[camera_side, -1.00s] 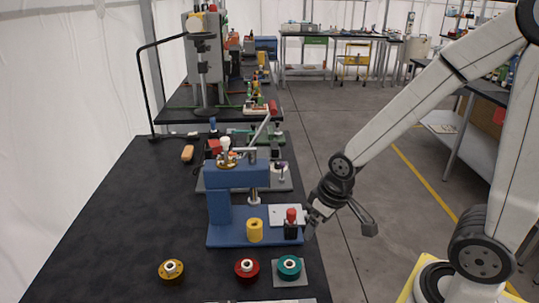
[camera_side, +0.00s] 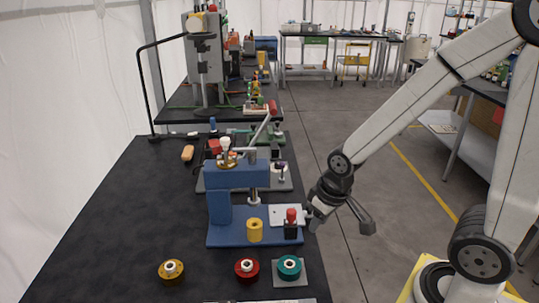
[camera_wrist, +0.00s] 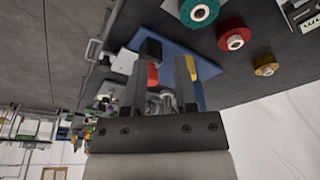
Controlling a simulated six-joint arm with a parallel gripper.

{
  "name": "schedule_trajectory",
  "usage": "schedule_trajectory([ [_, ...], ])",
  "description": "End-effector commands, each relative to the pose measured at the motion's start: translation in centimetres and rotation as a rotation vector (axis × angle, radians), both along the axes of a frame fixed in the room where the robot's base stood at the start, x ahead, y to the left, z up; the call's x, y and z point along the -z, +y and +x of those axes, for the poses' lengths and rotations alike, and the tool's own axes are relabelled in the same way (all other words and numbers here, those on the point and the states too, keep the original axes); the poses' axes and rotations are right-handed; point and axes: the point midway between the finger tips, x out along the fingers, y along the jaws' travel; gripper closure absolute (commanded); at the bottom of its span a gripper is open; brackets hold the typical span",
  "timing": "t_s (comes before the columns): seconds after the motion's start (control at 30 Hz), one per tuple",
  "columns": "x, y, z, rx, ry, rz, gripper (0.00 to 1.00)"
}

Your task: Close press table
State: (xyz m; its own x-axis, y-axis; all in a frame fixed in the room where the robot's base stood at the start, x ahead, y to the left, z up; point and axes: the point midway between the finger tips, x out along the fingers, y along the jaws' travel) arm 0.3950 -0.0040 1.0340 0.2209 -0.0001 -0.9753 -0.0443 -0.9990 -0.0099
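The blue press (camera_side: 222,208) stands on the dark table, its base toward the aisle side. Its grey sliding plate, the press table (camera_side: 287,214), sticks out at the right of the base, and a handle-like edge points toward my gripper. A red-topped black knob (camera_side: 291,222) stands in front of the plate. A yellow cylinder (camera_side: 255,231) stands on the base. My gripper (camera_side: 312,218) is at the plate's right end; contact is unclear. In the wrist view its fingers (camera_wrist: 161,75) are spread apart, with the red part (camera_wrist: 152,75) seen between them and nothing clearly held.
Yellow (camera_side: 171,270), red (camera_side: 247,269) and teal (camera_side: 289,266) round parts lie along the near table. The teal one sits on a grey square plate. A second machine (camera_side: 275,180) stands behind the press.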

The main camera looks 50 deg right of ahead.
Motion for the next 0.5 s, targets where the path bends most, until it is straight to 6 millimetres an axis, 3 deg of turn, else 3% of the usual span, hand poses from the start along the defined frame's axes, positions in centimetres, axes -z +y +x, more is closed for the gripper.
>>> schedule_trajectory([
  [0.03, 0.0, -0.4, 0.3, 0.036, 0.007, 0.008, 0.83],
  [0.1, 0.0, -1.2, 0.9, 0.108, 0.023, 0.024, 1.00],
  [0.27, -0.1, -4.0, 2.7, 0.372, 0.077, 0.088, 1.00],
  [0.5, -0.2, -10.3, 5.4, 0.901, 0.185, 0.234, 1.00],
])
